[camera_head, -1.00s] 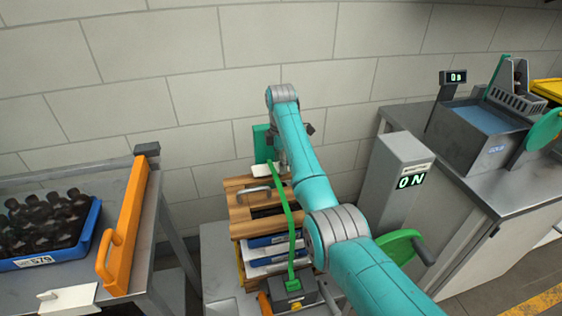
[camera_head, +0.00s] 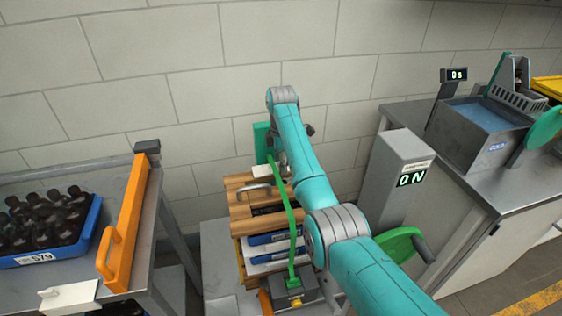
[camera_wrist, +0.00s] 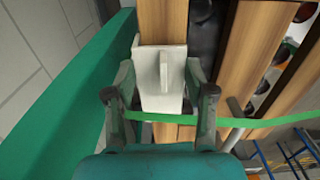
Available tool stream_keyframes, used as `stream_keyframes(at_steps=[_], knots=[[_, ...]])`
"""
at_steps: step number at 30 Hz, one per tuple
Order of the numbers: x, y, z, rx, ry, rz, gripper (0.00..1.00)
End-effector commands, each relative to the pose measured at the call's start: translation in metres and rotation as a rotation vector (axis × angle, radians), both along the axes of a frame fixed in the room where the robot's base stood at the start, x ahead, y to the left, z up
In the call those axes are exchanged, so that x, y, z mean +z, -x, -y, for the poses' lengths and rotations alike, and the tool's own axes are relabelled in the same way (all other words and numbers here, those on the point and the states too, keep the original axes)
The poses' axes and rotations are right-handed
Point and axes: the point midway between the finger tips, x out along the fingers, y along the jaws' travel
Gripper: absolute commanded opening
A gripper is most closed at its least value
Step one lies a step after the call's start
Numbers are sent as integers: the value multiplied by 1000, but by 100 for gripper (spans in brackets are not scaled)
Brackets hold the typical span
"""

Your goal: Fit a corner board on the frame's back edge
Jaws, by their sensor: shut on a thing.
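A white corner board (camera_wrist: 172,100) with a raised rib sits between the fingers of my gripper (camera_wrist: 160,88), which is shut on it. In the wrist view the board's far end meets the end of a wooden slat of the frame (camera_wrist: 163,20); I cannot tell whether it is fully seated. In the head view the white board (camera_head: 262,169) shows at the back edge of the slatted wooden frame (camera_head: 240,200), on top of a stack. My arm hides the gripper's fingers there. A green strap (camera_head: 287,205) runs over the frame and passes close to the fingers.
A green upright (camera_head: 262,143) stands behind the stack, near the wall. Another white board (camera_head: 70,297) lies on the left table beside an orange bar (camera_head: 125,225) and a blue tray (camera_head: 85,235) of dark bottles.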

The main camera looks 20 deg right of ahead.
Motion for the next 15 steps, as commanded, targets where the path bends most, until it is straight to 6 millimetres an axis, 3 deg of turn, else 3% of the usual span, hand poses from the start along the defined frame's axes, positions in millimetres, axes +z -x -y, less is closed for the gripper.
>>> stream_keyframes(at_steps=[8,9,12,15], knots=[[-5,0,0,0,0,-1,28],[-5,0,0,0,0,-1,64],[-5,0,0,0,0,-1,84],[-5,0,0,0,0,-1,84]])
